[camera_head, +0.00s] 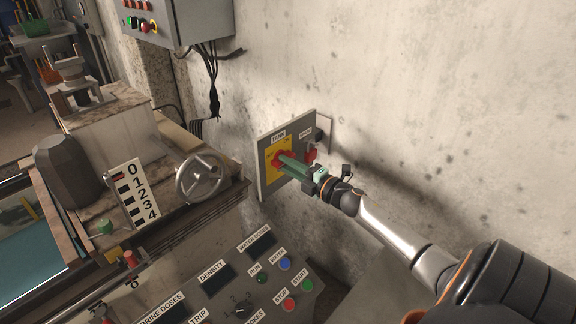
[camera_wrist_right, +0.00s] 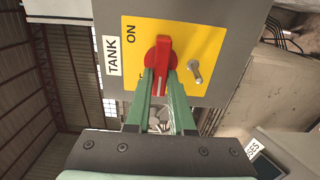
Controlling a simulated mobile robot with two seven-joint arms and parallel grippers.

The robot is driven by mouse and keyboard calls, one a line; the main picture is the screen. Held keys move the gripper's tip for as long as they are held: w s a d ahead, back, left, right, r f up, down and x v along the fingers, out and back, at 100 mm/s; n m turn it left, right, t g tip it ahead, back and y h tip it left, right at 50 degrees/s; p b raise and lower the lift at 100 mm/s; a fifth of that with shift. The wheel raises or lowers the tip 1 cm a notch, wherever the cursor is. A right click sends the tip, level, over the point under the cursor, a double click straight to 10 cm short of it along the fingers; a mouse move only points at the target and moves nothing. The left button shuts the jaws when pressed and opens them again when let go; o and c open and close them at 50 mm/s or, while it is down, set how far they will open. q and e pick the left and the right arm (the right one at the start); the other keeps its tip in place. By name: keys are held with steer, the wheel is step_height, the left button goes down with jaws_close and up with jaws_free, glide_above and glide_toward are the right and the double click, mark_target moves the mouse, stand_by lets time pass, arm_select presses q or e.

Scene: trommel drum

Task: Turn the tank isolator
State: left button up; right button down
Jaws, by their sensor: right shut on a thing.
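The tank isolator is a red rotary handle (camera_wrist_right: 162,66) on a yellow plate (camera_wrist_right: 205,45) marked ON, with a TANK label (camera_wrist_right: 112,55) beside it. It sits on a grey wall panel (camera_head: 266,180), where the red handle (camera_head: 278,158) shows partly behind my gripper. My right gripper (camera_head: 287,161) has green fingers and is shut on the red handle. In the right wrist view the fingers (camera_wrist_right: 160,85) are on either side of the handle's grip. My left gripper is not in view.
A second red switch (camera_head: 311,150) is close to the right of my gripper on the same panel. A grey handwheel (camera_head: 200,178) stands to the left. A control console (camera_head: 225,272) with buttons and displays lies below. The concrete wall is bare to the right.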

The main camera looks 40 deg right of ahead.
steer(key=c, duration=0.8)
jaws_free()
steer(key=s, duration=0.4)
steer(key=s+p, duration=0.1)
steer(key=s, duration=0.3)
steer(key=s+d, duration=0.1)
steer(key=s, duration=0.3)
steer(key=shift+s+p, duration=0.25)
steer(key=shift+p, duration=0.05)
